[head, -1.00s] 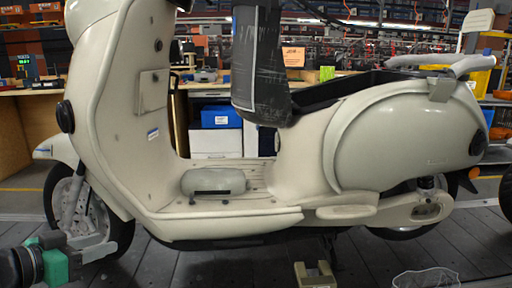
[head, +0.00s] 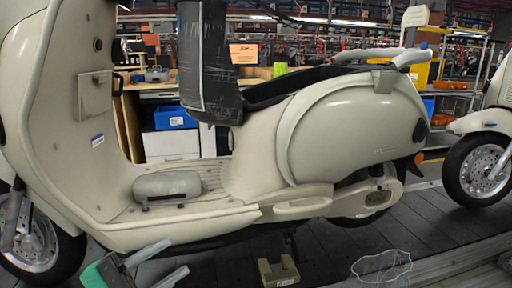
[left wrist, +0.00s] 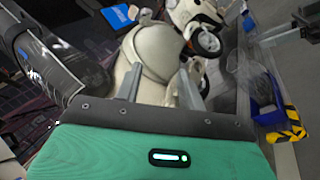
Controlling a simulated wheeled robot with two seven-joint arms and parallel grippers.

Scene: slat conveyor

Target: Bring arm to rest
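My left gripper (head: 168,262) is at the bottom of the head view, in front of the cream scooter (head: 350,135) and below its footboard. Its two grey fingers stand apart with nothing between them, and its green body is partly cut off by the lower edge. In the left wrist view the fingers (left wrist: 160,90) are also spread and empty, and the scooter (left wrist: 158,50) shows beyond them. My right gripper is in neither view.
A grey rounded piece (head: 168,186) lies on the footboard. A small beige bracket block (head: 278,271) stands on the slats in front. A clear crumpled outline (head: 382,266) lies to its right. A second scooter (head: 485,160) stands at the right edge.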

